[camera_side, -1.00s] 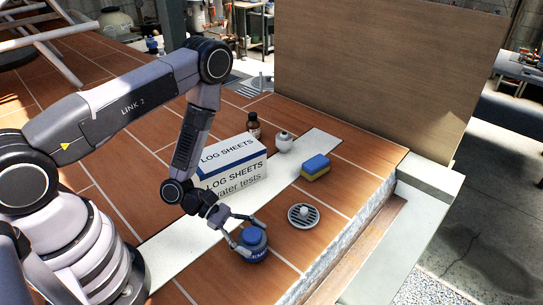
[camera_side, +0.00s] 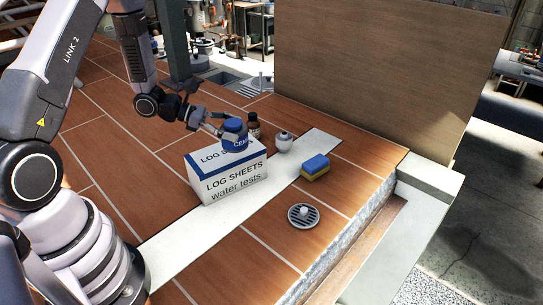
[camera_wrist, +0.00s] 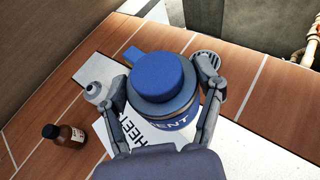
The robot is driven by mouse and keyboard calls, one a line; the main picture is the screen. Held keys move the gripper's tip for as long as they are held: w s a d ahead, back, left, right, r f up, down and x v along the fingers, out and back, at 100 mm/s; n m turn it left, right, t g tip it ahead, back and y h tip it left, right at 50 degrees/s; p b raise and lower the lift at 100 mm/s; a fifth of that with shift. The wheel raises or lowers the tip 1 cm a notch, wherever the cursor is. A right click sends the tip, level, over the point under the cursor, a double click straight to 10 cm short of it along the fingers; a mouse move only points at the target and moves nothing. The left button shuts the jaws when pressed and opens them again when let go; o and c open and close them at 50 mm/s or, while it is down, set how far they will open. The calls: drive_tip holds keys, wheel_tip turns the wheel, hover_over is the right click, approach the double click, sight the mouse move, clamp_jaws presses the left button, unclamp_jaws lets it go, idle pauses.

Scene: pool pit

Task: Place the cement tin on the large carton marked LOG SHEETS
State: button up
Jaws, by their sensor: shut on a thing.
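The large carton marked LOG SHEETS (camera_side: 232,181) is white with a blue band and stands on the pale strip. The tin is over the right part of the carton's top. I cannot tell whether it touches the top. In the wrist view the tin hides much of the carton (camera_wrist: 138,137).
A brown bottle (camera_side: 253,125) and a white rounded jar (camera_side: 284,142) stand just behind and right of the carton. A blue and yellow sponge (camera_side: 315,167) and a round drain grate (camera_side: 303,216) lie further right. A tall board (camera_side: 390,75) stands behind. The tiles in front are clear.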

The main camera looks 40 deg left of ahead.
drive_tip(key=w+a+r+n+t+y, duration=0.1)
drive_tip(key=a+r, duration=0.1)
drive_tip(key=a, duration=0.4)
wheel_tip(320, 180, down, 7)
drive_tip(key=shift+w+f, duration=0.15)
drive_tip(key=shift+f, duration=0.05)
drive_tip(key=shift+f, duration=0.1)
drive_tip(key=o, duration=1.2)
drive_tip(key=shift+o, duration=0.2)
